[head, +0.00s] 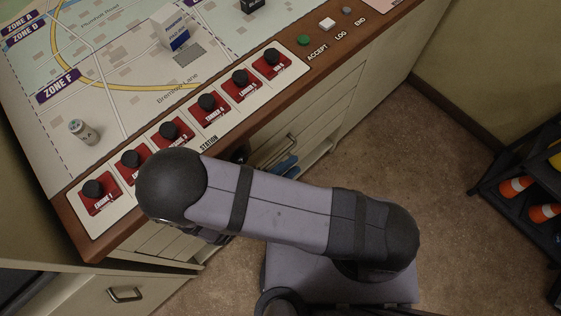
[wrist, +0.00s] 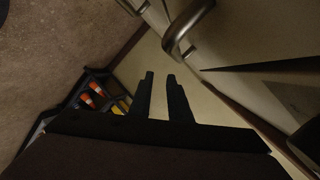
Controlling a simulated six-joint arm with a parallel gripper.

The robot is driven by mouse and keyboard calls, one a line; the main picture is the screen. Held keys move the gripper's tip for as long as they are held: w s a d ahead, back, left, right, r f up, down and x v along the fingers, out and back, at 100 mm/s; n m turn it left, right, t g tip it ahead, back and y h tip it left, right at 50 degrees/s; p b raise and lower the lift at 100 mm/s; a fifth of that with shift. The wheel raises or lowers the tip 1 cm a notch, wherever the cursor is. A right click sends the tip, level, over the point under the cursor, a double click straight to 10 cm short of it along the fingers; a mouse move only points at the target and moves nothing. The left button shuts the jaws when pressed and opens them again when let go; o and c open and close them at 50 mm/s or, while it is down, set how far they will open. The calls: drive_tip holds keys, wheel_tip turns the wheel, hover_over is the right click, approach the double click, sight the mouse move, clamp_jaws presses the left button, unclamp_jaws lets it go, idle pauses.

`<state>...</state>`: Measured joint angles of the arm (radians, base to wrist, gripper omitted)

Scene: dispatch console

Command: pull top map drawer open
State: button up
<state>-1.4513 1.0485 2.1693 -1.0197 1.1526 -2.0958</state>
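A curved metal drawer handle (wrist: 187,30) stands out from a pale drawer front (wrist: 245,30) at the top of the wrist view. My gripper (wrist: 160,76) shows there as two dark fingers with a gap between them, open and empty. The fingertips are apart from the handle, which lies beyond them and slightly to the right. In the head view, pale drawer fronts (head: 335,118) run under the console's wooden edge, with a metal handle (head: 291,141) partly visible. My arm hides the gripper there. I cannot tell which drawer is the top map drawer.
The console top (head: 125,60) carries a map, red station plates with black knobs, a white box (head: 172,30) and a small can (head: 83,131). A separate drawer with a handle (head: 125,294) is at lower left. A dark rack with orange cones (head: 515,187) stands right. Floor between is clear.

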sight(278, 160)
drive_tip(key=a+t+b, duration=0.1)
drive_tip(key=a, duration=0.1)
drive_tip(key=s+a+n+t+y+b, duration=0.1)
drive_tip(key=a, duration=0.1)
drive_tip(key=s+a+n+t+y+b, duration=0.1)
drive_tip(key=shift+s+a+r+t, duration=0.15)
drive_tip(key=shift+s+a+t, duration=0.15)
drive_tip(key=shift+a, duration=0.1)
drive_tip(key=shift+b+x, duration=0.4)
drive_tip(key=shift+x, duration=3.35)
clamp_jaws()
